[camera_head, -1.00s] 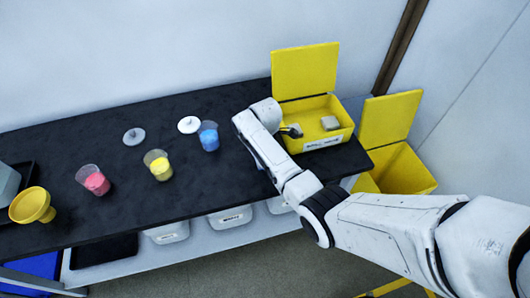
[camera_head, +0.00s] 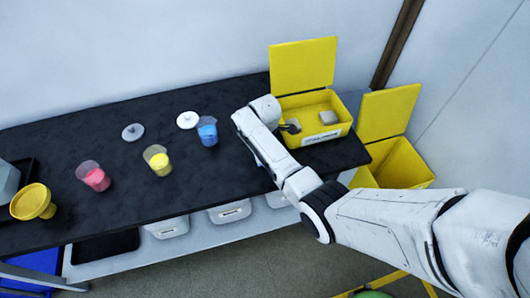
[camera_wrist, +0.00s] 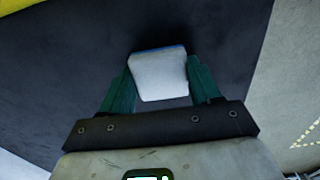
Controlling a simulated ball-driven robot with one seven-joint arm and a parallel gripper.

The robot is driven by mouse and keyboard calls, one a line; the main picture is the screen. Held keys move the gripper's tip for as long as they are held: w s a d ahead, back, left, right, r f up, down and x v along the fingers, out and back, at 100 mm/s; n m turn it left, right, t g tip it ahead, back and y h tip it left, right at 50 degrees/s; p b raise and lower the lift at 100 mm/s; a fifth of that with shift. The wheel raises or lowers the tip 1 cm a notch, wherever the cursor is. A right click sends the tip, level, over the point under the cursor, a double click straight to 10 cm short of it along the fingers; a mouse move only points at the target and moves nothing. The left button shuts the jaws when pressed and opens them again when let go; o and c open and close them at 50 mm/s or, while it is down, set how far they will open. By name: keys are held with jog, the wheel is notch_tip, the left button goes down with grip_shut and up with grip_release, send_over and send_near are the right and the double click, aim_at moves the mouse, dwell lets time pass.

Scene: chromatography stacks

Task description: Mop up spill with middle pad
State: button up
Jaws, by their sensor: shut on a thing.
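My gripper (camera_wrist: 160,85) is shut on a pale pad (camera_wrist: 160,72) with a blue edge, held between its green fingers in the wrist view. Below the pad is the dark table top. In the head view my arm hides the fingers and the held pad, beside the yellow box. The open yellow box (camera_head: 337,131) stands on the right end of the black table (camera_head: 110,225). A grey pad (camera_head: 328,117) lies inside it. A dark grey piece (camera_head: 290,126) shows at its left side; I cannot tell whether it is part of my gripper. No spill is discernible.
Cups of red (camera_head: 94,177), yellow (camera_head: 158,160) and blue (camera_head: 207,131) stand on the table. A white disc (camera_head: 187,120), a grey disc (camera_head: 133,133) and a yellow funnel (camera_head: 33,202) lie around them. An open yellow bin (camera_head: 400,165) stands off the table's right end.

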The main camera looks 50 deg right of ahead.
jog(key=shift+r, duration=0.15)
notch_tip(320, 180, up, 5)
jog(key=p, duration=0.5)
jog(key=shift+r, duration=0.9)
